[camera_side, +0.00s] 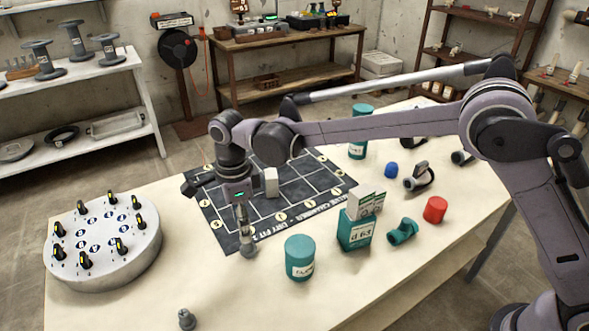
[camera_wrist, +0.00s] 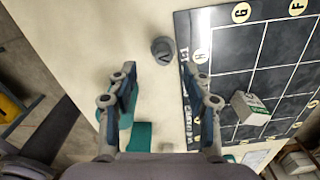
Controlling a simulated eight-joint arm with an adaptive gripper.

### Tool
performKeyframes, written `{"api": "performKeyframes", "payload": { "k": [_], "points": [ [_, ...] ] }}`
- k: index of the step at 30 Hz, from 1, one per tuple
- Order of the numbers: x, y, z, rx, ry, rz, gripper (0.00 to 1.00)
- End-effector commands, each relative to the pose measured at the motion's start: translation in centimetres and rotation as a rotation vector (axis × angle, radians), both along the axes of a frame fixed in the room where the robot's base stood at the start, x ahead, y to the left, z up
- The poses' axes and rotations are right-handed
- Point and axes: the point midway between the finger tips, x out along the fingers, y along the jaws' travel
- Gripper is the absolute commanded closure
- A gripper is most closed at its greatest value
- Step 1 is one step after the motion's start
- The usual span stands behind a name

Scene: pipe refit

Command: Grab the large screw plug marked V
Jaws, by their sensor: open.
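A grey screw plug (camera_wrist: 163,50) with a dark mark like a V, turned upside down in this picture, stands on the pale tabletop beside the dark mat's edge in the wrist view. In the side view, a grey plug (camera_side: 248,250) shows low beneath my gripper (camera_side: 243,222), partly hidden by the fingers. My gripper (camera_wrist: 163,88) is open and points down, with its two fingers spread wide. The plug appears beyond the fingertips, between their lines, and nothing is held. A second grey plug (camera_side: 187,319) stands at the table's front edge; its mark is unreadable.
The dark lettered mat (camera_side: 310,187) holds a white block (camera_side: 271,182). A round grey board (camera_side: 75,262) with black-yellow valves stands left. A teal cylinder (camera_side: 299,258), teal box (camera_side: 355,229), teal elbow (camera_side: 402,231) and red cap (camera_side: 435,209) stand right. The front table is mostly clear.

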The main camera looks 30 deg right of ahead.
Motion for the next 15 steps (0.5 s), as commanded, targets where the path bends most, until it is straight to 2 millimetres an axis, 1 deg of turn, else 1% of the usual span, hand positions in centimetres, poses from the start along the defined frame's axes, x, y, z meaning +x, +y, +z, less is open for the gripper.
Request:
{"api": "performKeyframes", "payload": {
  "k": [1,3,10,15],
  "points": [
    [0.1,0.0,-0.8,0.0,0.0,0.0,0.5],
    [0.1,0.0,-1.5,0.001,-0.001,0.0,0.5],
    [0.2,-0.2,-2.9,0.001,-0.001,0.001,0.5],
    [0.4,-0.6,-5.3,0.001,-0.001,0.002,0.5]
  ]
}}
